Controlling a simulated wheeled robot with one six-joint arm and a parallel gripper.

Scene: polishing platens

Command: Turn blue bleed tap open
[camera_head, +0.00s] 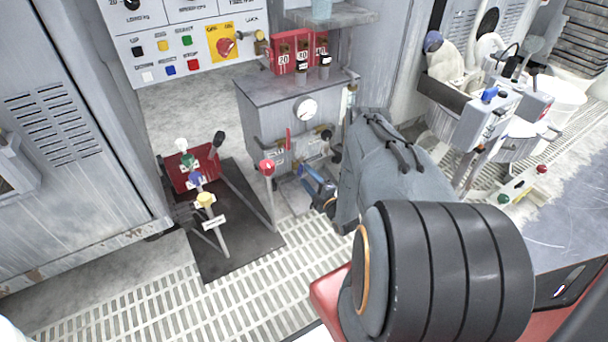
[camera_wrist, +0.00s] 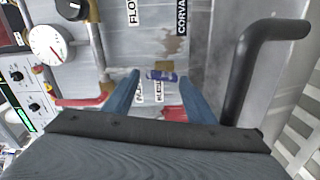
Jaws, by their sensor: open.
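A small blue tap (camera_wrist: 161,75) shows in the wrist view, mounted on the grey metal panel below a tan fitting, with white labels close to it. My gripper (camera_wrist: 158,78) is open, its two blue fingers pointing at the panel on either side of the tap. I cannot tell whether they touch it. In the head view my gripper (camera_head: 314,182) is low in front of the grey cabinet (camera_head: 262,120), and the blue tap cannot be made out there.
In the wrist view a round gauge (camera_wrist: 46,42), a red-handled pipe (camera_wrist: 85,100) and a black bent handle (camera_wrist: 250,70) flank my fingers. In the head view a stand with coloured knobs (camera_head: 205,200) and a red-topped lever (camera_head: 267,168) stand to the left.

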